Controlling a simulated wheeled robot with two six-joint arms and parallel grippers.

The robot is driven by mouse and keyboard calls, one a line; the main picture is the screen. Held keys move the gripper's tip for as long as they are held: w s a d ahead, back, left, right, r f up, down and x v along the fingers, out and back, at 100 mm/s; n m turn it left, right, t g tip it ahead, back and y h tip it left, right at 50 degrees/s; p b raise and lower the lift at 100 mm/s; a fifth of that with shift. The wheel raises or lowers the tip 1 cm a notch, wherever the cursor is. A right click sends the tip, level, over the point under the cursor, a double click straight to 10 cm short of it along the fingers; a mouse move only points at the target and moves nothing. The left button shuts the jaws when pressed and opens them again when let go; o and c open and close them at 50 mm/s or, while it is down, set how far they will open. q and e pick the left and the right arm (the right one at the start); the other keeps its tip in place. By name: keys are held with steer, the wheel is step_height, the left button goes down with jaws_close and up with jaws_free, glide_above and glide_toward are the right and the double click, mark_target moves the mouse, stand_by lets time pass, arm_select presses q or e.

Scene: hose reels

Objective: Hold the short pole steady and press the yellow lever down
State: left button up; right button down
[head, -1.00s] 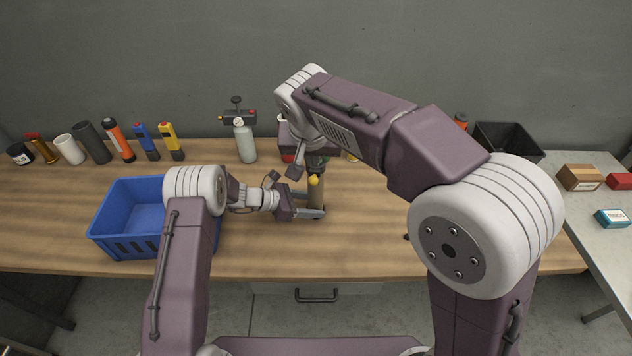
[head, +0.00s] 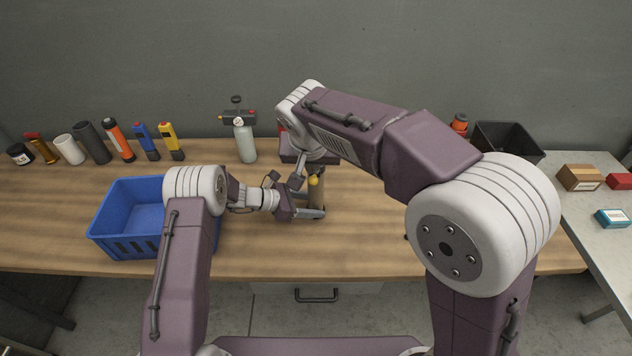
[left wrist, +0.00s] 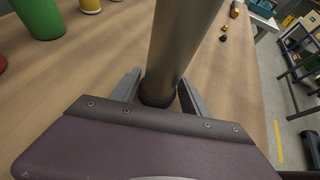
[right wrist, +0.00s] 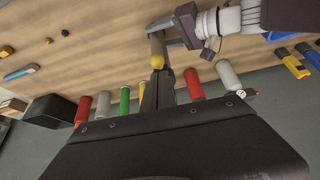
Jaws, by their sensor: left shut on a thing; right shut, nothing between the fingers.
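The short pole (head: 317,196) stands upright on the bench; it fills the middle of the left wrist view (left wrist: 184,45). My left gripper (head: 312,213) is shut around its lower part, a finger on each side, just above a dark ring at its foot. The yellow lever end (head: 313,181), a round knob, sits near the pole's top. In the right wrist view the knob (right wrist: 157,62) is just past the fingertips of my right gripper (right wrist: 157,75), which is shut and empty. I cannot tell whether they touch. My right wrist hides the pole's top in the head view.
A blue bin (head: 118,240) stands left of my left gripper. A grey-white bottle (head: 244,143) stands behind the pole, with several tools and cylinders (head: 120,141) along the back left. A black bin (head: 508,140) is at the back right. The bench's front right is clear.

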mark_target(313, 179)
steer(key=shift+f, duration=2.5)
steer(key=shift+r, duration=0.1)
steer(key=shift+r, duration=4.55)
steer(key=shift+s, duration=0.15)
arm_select(q)
steer(key=o, duration=1.1)
steer(key=shift+c, duration=0.2)
arm_select(e)
steer(key=s, duration=0.5)
steer(key=shift+s+a, duration=0.2)
steer(key=shift+s, duration=0.15)
